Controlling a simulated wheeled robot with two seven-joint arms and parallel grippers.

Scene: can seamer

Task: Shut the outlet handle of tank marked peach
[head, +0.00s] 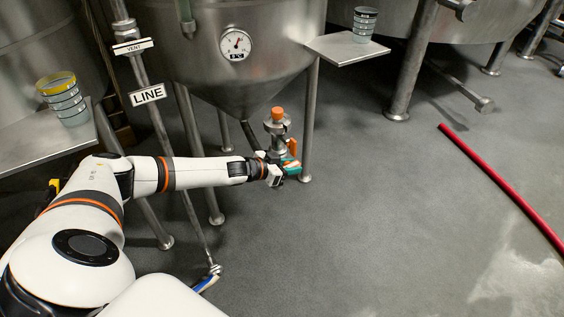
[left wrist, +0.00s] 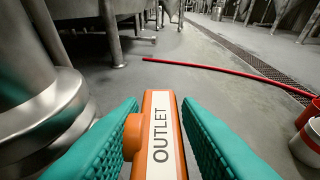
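A steel cone-bottomed tank (head: 200,60) stands at the top middle of the head view; no peach mark is readable on it. Under its cone is an outlet fitting (head: 277,130) with an orange top. The orange outlet handle (head: 292,147) shows beside the fitting, partly hidden by my gripper. In the left wrist view the handle (left wrist: 160,135) carries a white OUTLET label and points away from the camera. My left gripper (head: 290,168) has its teal fingers on either side of the handle, with narrow gaps visible, so it looks open around it. My right gripper is not in view.
Tank legs (head: 309,120) stand close to the gripper. A LINE sign (head: 147,95) hangs on a pipe to the left. Cans stand on a left shelf (head: 40,140) and a right shelf (head: 335,48). A red hose (head: 500,180) lies on open floor at right.

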